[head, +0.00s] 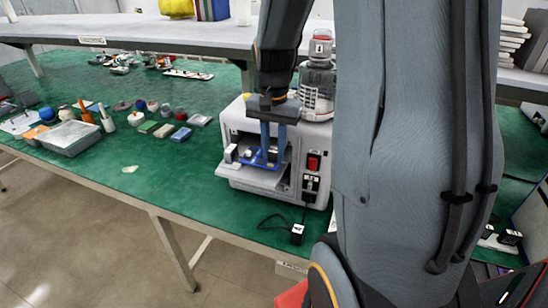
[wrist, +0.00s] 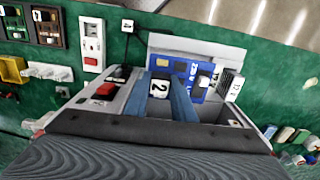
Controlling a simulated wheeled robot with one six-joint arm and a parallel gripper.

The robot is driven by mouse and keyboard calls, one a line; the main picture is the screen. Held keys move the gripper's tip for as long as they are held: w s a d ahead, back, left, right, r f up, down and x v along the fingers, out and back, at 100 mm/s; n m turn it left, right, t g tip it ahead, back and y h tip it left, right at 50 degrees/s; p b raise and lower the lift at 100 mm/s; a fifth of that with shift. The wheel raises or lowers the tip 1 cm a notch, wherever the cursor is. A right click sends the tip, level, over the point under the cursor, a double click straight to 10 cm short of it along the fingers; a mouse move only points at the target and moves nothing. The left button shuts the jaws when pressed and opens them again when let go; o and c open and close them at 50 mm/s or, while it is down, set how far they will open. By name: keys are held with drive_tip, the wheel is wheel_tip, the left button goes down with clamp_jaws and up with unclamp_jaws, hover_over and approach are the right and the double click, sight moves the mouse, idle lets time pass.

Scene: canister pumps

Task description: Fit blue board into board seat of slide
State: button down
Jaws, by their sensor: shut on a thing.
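The blue board (head: 258,163) is at the front opening of a white canister pump (head: 234,180), low on its front face. My gripper (head: 270,152) comes straight down over the board with its two blue fingers. It is shut on the board, around a white block marked 2 in the wrist view (wrist: 160,76). The board (wrist: 194,92) also shows there, with dark and pale parts on it. The slide (wrist: 195,48) is a flat grey plate under and beyond the board. The board seat is hidden under the board, so I cannot tell whether the board is seated.
A red switch (head: 313,163) and dark sockets are on the pump's right front. A canister (head: 318,85) stands on top. A cable runs to a small box (head: 297,233) at the table edge. Small blocks and a grey tray (head: 70,138) lie left; green table between is mostly clear.

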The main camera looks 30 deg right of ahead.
sight(274, 161)
drive_tip(key=shift+f+p, duration=0.3)
drive_tip(key=shift+f, duration=1.35)
drive_tip(key=shift+f, duration=0.15)
drive_tip(key=c, duration=1.5)
unclamp_jaws()
